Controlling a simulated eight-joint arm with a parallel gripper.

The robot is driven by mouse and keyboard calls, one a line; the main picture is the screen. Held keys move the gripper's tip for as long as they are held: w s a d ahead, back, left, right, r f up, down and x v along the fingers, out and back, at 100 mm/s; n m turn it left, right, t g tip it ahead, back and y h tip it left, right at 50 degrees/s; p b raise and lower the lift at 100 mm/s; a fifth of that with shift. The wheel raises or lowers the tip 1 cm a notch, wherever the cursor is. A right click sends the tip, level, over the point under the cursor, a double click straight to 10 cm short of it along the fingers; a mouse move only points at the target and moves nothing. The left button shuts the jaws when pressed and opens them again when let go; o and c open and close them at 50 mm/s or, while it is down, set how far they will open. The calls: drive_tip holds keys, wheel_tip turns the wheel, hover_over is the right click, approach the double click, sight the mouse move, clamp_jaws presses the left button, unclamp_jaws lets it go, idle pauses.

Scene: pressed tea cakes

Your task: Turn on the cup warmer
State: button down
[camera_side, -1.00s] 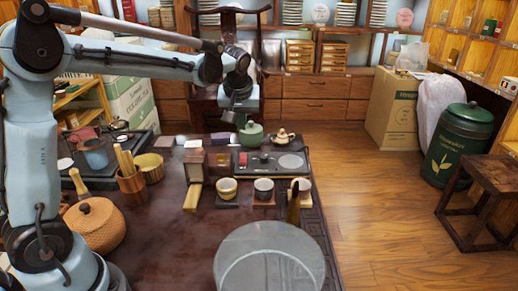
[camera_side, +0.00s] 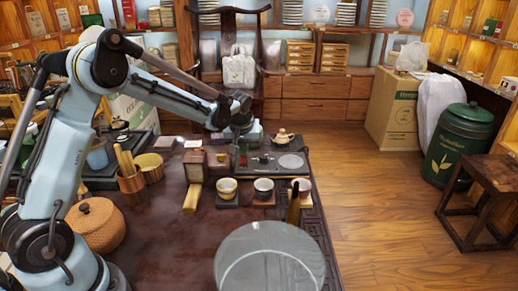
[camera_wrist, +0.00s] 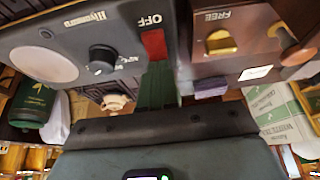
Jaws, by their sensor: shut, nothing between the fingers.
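The cup warmer (camera_side: 272,168) is a dark, flat unit at the table's back right in the side view. It carries a round grey plate (camera_side: 291,161) and a dark knob (camera_wrist: 103,58). In the wrist view its panel (camera_wrist: 75,30) appears upside down. A red switch (camera_wrist: 154,44) sits there beside the word OFF. My gripper (camera_side: 241,162) is shut and empty, over the warmer's left end. Its greenish fingers (camera_wrist: 157,80) point at the red switch in the wrist view. I cannot tell whether they touch it.
Two small cups (camera_side: 227,188) (camera_side: 264,188) stand in front of the warmer, with another cup (camera_side: 301,186) at right. A wooden box (camera_side: 195,166) stands to the left. A small lidded pot (camera_side: 284,138) is behind. A round glass top (camera_side: 270,258) is in the foreground.

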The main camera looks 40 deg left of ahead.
drive_tip(key=shift+w+a+f, duration=0.1)
drive_tip(key=shift+w+f, duration=0.05)
drive_tip(key=shift+f, duration=0.05)
idle(0.3)
drive_tip(key=shift+s+d+r, duration=0.1)
drive_tip(key=shift+s+d, duration=0.5)
drive_tip(key=shift+s, duration=0.05)
drive_tip(key=v, duration=1.4)
drive_tip(key=shift+w+a, duration=0.15)
